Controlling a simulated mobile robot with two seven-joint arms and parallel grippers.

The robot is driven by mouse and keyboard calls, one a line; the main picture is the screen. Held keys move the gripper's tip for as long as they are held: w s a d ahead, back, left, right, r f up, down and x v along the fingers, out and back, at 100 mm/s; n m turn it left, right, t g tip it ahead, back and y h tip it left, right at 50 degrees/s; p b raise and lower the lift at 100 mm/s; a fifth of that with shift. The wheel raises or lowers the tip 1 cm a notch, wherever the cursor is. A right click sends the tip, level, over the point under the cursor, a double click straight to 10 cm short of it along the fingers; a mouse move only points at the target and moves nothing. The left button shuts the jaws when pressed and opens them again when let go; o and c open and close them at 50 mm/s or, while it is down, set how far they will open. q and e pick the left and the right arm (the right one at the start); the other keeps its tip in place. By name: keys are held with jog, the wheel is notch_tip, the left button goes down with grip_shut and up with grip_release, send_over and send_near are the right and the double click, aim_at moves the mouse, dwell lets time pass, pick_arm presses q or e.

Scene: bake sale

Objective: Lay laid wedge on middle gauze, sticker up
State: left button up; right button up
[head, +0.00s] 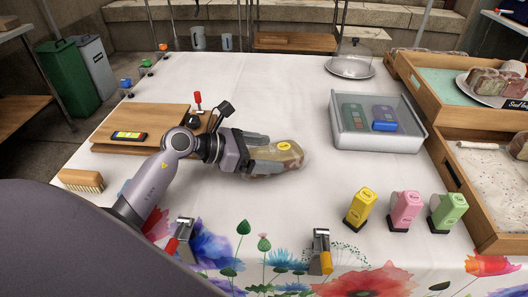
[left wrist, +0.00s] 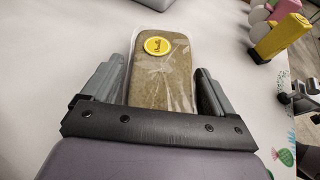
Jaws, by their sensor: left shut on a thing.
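A wrapped wedge (head: 287,160) in clear film, with a round yellow sticker, is at the middle of the white-clothed table. My left gripper (head: 262,157) is shut on it. In the left wrist view the brown wedge (left wrist: 160,85) sits between the two fingers of the gripper (left wrist: 160,92), its sticker facing up towards the camera. I cannot tell whether the wedge touches the cloth. A wooden crate with a teal liner (head: 449,84) and one with a pale speckled liner (head: 490,185) stand at the right; I cannot tell which surface is the middle gauze. My right gripper is not in view.
A clear bin (head: 400,144) holds boxes right of the wedge. Yellow, pink and green dispensers (head: 405,210) stand at front right. Wooden boards (head: 135,145) and a brush (head: 80,180) lie left. The central cloth is clear.

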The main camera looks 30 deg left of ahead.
pick_arm(q)
jog(key=shift+f, duration=0.2)
jog(key=o, duration=0.5)
jog(key=shift+c, duration=0.2)
jog(key=shift+r, duration=0.15)
jog(key=shift+r, duration=0.25)
jog(key=v, duration=1.1)
jog(key=shift+s+a, duration=0.2)
jog(key=shift+s, duration=0.05)
jog(key=shift+s+a+r, duration=0.1)
